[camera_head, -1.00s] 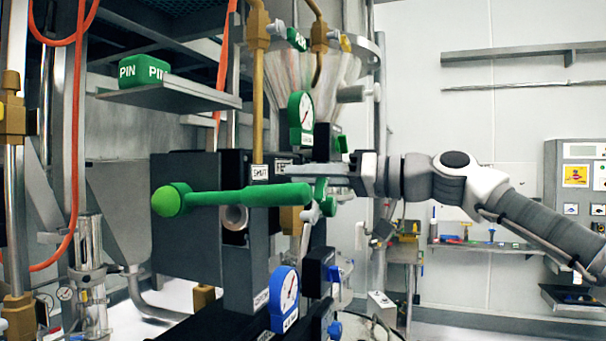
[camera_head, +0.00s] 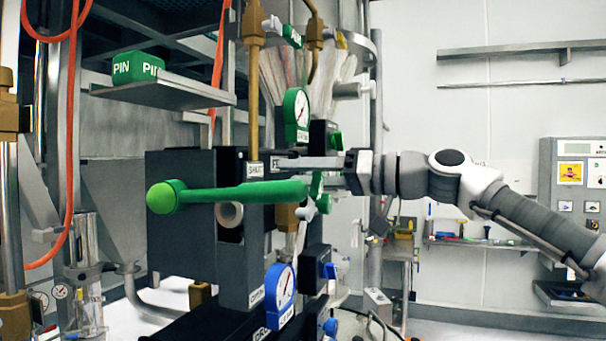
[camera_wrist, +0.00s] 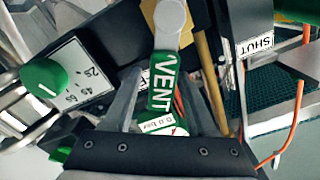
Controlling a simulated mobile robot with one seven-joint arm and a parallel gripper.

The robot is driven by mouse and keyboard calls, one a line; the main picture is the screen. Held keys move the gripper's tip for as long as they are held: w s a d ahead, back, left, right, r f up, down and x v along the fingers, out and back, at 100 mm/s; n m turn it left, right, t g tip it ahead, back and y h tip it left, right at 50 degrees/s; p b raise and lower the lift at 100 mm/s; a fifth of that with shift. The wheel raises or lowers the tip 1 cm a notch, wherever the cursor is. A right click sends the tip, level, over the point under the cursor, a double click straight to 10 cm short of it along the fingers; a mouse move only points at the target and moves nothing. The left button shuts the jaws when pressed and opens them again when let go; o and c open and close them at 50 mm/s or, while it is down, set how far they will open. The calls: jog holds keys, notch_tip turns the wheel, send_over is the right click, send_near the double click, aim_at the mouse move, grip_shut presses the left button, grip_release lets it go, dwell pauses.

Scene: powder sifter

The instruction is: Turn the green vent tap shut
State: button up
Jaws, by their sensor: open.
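In the wrist view a green part marked VENT (camera_wrist: 163,85) shows between the two fingers of my gripper (camera_wrist: 167,98), with a pale grey round end (camera_wrist: 170,20) above it. The fingers stand apart on either side of it; contact cannot be told. In the head view my gripper (camera_head: 310,172) reaches in from the right, its fingers spread, over a small green part (camera_head: 317,187) that may be the same tap. A long green lever (camera_head: 235,194) with a round end runs across in front, and a SHUT label (camera_head: 257,170) sits just above it.
A green-rimmed gauge (camera_head: 297,115) is above the fingers and a blue gauge (camera_head: 280,297) below. A brass pipe (camera_head: 254,90) stands left of the fingertips. A green dial knob (camera_wrist: 45,78) is at the wrist view's left.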

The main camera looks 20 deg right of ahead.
jog(key=shift+d, duration=0.1)
jog(key=b+v, duration=0.2)
jog(key=v, duration=1.5)
jog(key=shift+s, duration=0.1)
